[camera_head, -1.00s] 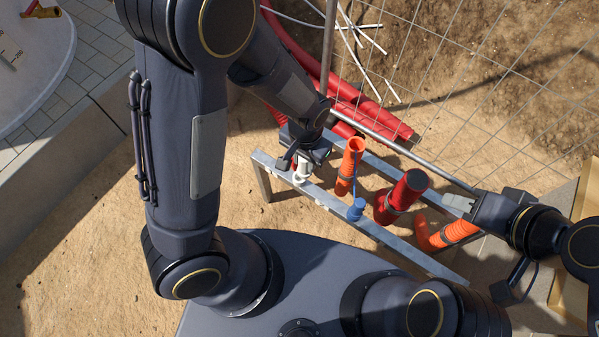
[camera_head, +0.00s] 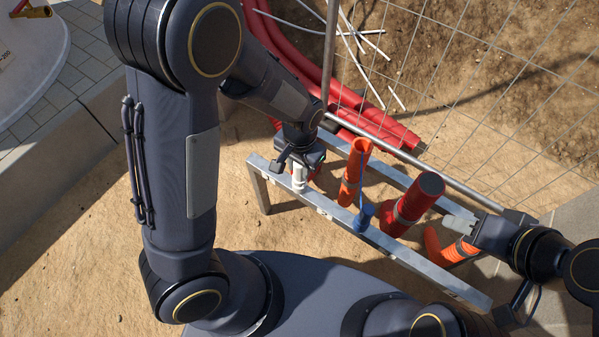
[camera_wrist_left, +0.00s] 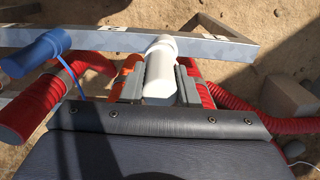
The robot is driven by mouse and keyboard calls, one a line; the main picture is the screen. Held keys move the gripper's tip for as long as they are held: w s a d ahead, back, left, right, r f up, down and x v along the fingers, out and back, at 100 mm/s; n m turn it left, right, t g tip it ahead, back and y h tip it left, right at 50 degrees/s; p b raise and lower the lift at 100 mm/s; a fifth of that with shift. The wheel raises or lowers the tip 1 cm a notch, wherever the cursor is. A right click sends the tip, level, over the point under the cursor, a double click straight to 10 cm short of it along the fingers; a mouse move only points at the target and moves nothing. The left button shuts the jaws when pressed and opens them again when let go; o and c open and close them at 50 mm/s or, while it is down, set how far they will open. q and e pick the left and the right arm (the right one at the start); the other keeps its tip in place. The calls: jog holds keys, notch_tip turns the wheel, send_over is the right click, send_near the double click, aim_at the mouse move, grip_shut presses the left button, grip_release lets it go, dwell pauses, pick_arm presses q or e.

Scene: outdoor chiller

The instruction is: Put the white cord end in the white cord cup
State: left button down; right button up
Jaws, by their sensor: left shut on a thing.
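My left gripper (camera_head: 301,163) is shut on a white cylinder, the white cord end (camera_head: 299,173), at the near metal rail. In the left wrist view the white cord end (camera_wrist_left: 159,78) lies between the two grey fingers (camera_wrist_left: 158,88). A wider white rim (camera_wrist_left: 161,42) shows at its far end, over the rail. I cannot tell whether this rim is the white cord cup, or whether the end sits inside it. The white cord itself is hidden. My right gripper (camera_head: 461,222) is beside the frame's right end; its finger gap is unclear.
The metal frame (camera_head: 390,243) carries a blue cup (camera_head: 363,218). Mesh fence (camera_head: 480,110) and red pipes (camera_head: 390,132) lie behind.

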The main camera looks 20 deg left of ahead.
pick_arm(q)
jog(key=shift+w+a+f, duration=0.2)
jog(key=shift+w+f, duration=0.45)
jog(key=shift+f, duration=0.2)
notch_tip(320, 180, down, 3)
jog(key=shift+w+f+b, duration=0.15)
jog(key=shift+f+b, duration=0.05)
jog(key=shift+b, duration=0.6)
jog(key=c, duration=1.1)
grip_release()
